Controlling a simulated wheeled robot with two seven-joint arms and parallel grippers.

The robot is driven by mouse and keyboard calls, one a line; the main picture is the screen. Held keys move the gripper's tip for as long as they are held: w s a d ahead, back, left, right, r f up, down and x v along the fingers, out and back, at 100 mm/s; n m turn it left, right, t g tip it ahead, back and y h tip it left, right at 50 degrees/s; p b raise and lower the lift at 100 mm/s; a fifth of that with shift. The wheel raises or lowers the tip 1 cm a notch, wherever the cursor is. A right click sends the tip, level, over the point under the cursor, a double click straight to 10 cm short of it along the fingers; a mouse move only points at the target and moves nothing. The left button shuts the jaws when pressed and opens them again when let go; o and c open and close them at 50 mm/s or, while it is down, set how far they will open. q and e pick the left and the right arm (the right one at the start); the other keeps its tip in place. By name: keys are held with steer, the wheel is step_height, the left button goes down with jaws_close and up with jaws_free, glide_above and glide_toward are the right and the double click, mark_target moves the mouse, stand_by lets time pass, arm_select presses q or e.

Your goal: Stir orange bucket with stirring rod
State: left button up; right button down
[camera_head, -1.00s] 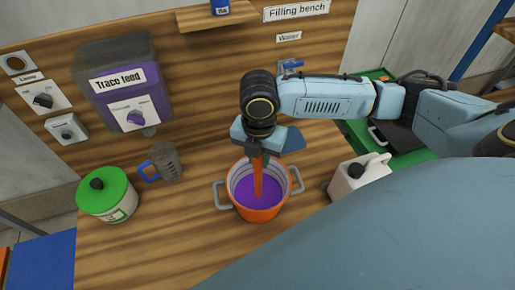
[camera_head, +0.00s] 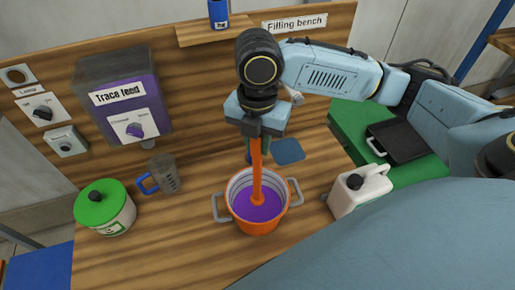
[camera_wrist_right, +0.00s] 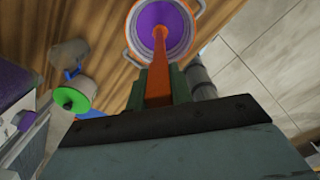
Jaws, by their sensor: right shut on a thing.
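The orange bucket (camera_head: 258,222) stands on the wooden bench with grey handles at its sides and purple liquid inside. It also shows at the top of the right wrist view (camera_wrist_right: 203,8). The orange stirring rod (camera_head: 256,165) is close to upright, its wider lower end at the purple liquid. My right gripper (camera_head: 256,135) is above the bucket and shut on the rod's upper part. In the right wrist view the rod (camera_wrist_right: 158,75) runs from between the fingers to the bucket. My left gripper is not in view.
A green-lidded tub (camera_head: 104,208) and a measuring jug with blue handle (camera_head: 163,175) stand left of the bucket. A white canister (camera_head: 358,190) stands at right, near a green surface (camera_head: 350,125). The purple trace feed unit (camera_head: 125,95) is on the back panel. Bare bench lies around the bucket.

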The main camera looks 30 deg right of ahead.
steer(key=shift+r, duration=2.6)
steer(key=shift+r, duration=2.4)
steer(key=shift+f, duration=0.1)
